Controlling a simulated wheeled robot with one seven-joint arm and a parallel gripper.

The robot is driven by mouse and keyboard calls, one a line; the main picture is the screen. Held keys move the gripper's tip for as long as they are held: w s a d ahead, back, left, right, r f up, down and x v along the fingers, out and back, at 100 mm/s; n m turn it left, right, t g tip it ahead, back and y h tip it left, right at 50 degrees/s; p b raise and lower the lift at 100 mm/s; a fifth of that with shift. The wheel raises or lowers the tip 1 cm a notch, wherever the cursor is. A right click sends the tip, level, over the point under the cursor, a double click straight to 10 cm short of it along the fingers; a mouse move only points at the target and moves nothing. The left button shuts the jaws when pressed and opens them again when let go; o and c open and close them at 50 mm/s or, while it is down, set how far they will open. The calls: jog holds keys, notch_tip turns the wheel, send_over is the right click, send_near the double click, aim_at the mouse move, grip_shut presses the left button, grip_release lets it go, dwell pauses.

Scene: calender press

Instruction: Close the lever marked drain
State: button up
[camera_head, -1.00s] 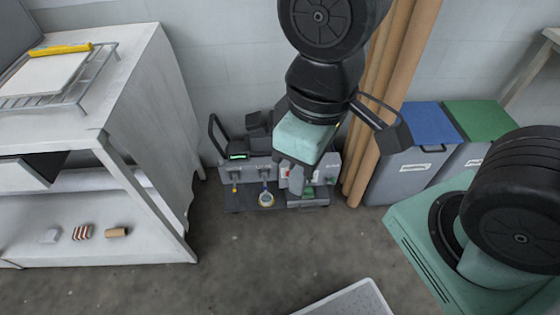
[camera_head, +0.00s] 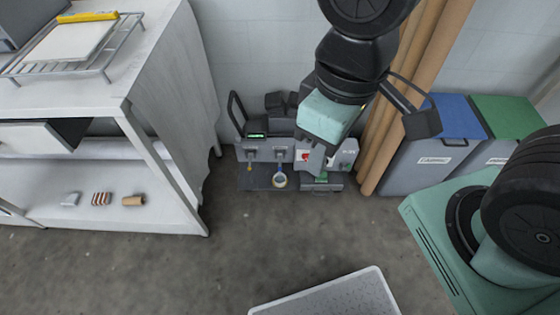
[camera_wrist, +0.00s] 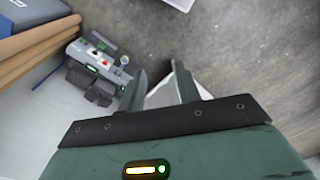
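A low grey machine (camera_head: 262,153) stands on the floor against the wall, with a green display (camera_head: 257,136), a panel with a red mark (camera_head: 305,156) and small yellow and blue parts on its front. Its labels are too small to read, so I cannot tell which part is the drain lever. My gripper (camera_head: 314,164) hangs in front of the machine's right part in the head view and hides some of it. In the wrist view my gripper (camera_wrist: 159,70) has its two fingers apart with nothing between them. The machine (camera_wrist: 97,60) lies left of the fingers there.
A white workbench (camera_head: 150,85) with a rack stands at left. Brown rolls (camera_head: 418,75) lean on the wall right of the machine, beside a blue-lidded bin (camera_head: 430,155) and a green-lidded bin (camera_head: 510,118). A pale tray (camera_head: 335,297) is in front. The floor between is clear.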

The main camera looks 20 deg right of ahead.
jog(key=shift+f, duration=0.1)
jog(key=c, duration=0.5)
jog(key=w+f+b, duration=0.3)
jog(key=f+b, duration=0.1)
jog(key=f, duration=0.1)
jog(key=w+f+m+y+b, duration=0.1)
jog(key=w+f+b, duration=0.2)
jog(key=f+b, duration=0.1)
jog(key=w+a+f+m+t+b, duration=0.1)
jog(key=w+f+b, duration=0.3)
jog(key=f, duration=0.2)
jog(key=shift+a, duration=0.1)
grip_shut()
jog(key=w+d+f+m+t+b, duration=0.1)
jog(key=w+d+f+b, duration=0.4)
jog(key=f, duration=0.9)
jog(key=w+d+f+m+t+b, duration=0.2)
jog(key=w+d+f+m+b, duration=0.2)
jog(key=w+f+b, duration=0.8)
jog(key=w+d+f+m+t+b, duration=0.2)
jog(key=w+d+f+b, duration=0.4)
jog(key=f+b, duration=0.7)
notch_tip(320, 180, down, 4)
jog(key=shift+w+f+m+y, duration=0.15)
jog(key=shift+w+m+y, duration=0.35)
jog(key=shift+w, duration=0.7)
jog(key=shift+d, duration=0.1)
